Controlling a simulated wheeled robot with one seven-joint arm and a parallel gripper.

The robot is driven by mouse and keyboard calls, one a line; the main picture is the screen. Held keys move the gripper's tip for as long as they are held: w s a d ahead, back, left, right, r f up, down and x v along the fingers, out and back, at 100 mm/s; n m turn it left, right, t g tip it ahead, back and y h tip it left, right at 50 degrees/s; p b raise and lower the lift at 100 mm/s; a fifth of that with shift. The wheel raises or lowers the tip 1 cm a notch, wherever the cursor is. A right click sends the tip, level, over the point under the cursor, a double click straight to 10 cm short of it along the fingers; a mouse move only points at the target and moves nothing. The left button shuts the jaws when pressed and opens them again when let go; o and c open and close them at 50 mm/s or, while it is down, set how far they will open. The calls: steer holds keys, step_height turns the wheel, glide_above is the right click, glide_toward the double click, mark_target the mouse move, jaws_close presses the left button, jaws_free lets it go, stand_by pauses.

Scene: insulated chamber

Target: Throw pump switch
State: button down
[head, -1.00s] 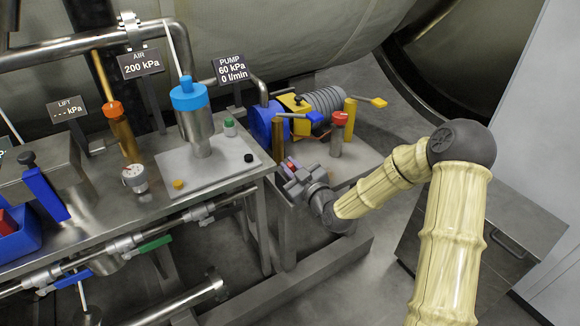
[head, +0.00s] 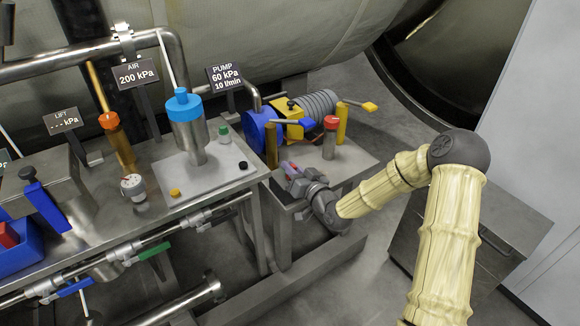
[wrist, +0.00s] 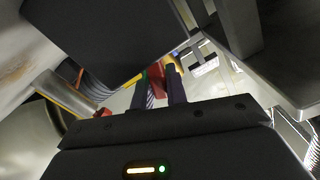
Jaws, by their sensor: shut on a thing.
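My gripper (head: 296,176) is at the front left of the pump bench, low beside its edge. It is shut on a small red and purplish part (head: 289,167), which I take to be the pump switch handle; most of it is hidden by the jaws. In the wrist view, my gripper's two dark fingers (wrist: 160,80) stand close together with a red piece (wrist: 172,82) at them. The pump (head: 263,130) is a blue round body with a yellow block and grey ribbed part. The PUMP sign (head: 227,76) reads 60 kPa and 10 l/min.
A red-topped post (head: 331,123) and yellow posts with blue and yellow levers stand close behind my gripper. A blue-capped cylinder (head: 186,105) stands on the left bench. The AIR sign (head: 137,73) reads 200 kPa. A grey cabinet (head: 500,235) stands at right.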

steer(key=shift+d+f+m, duration=0.1)
steer(key=shift+m, duration=0.2)
steer(key=c, duration=1.4)
jaws_free()
steer(key=p+v, duration=0.2)
steer(key=v, duration=1.5)
steer(key=shift+s+d, duration=0.15)
